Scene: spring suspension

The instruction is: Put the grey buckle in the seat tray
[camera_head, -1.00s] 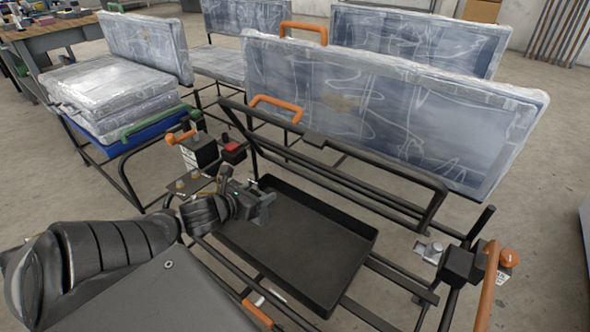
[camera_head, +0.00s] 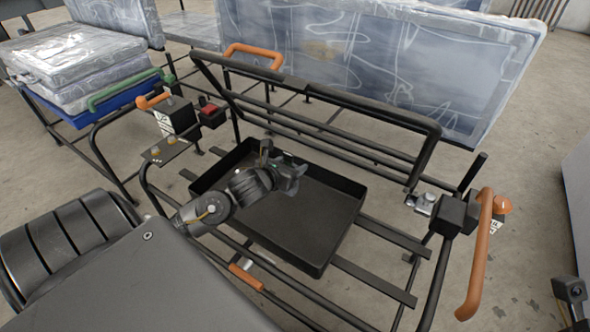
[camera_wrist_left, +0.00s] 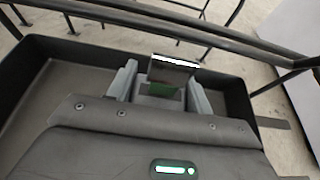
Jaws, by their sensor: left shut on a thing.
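The seat tray (camera_head: 300,235) is a shallow black tray in the middle of the black tubular frame. It also shows in the wrist view (camera_wrist_left: 50,85), its walls around my gripper. My left gripper (camera_head: 290,174) is over the tray's far half. In the wrist view its grey fingers (camera_wrist_left: 163,85) are shut on a dark grey piece with a bright upper edge, which looks like the grey buckle (camera_wrist_left: 172,68). I cannot tell whether the piece touches the tray floor. A dark part of my right arm, perhaps its gripper (camera_head: 569,289), shows at the lower right edge; its jaws are unclear.
A black bar frame (camera_head: 330,120) rises behind the tray. A silver metal fitting (camera_head: 424,203) and an orange handle (camera_head: 478,255) are to the right. A red-topped box (camera_head: 212,114) is to the left. Wrapped seat panels (camera_head: 370,60) stand behind. The tray's near half looks bare.

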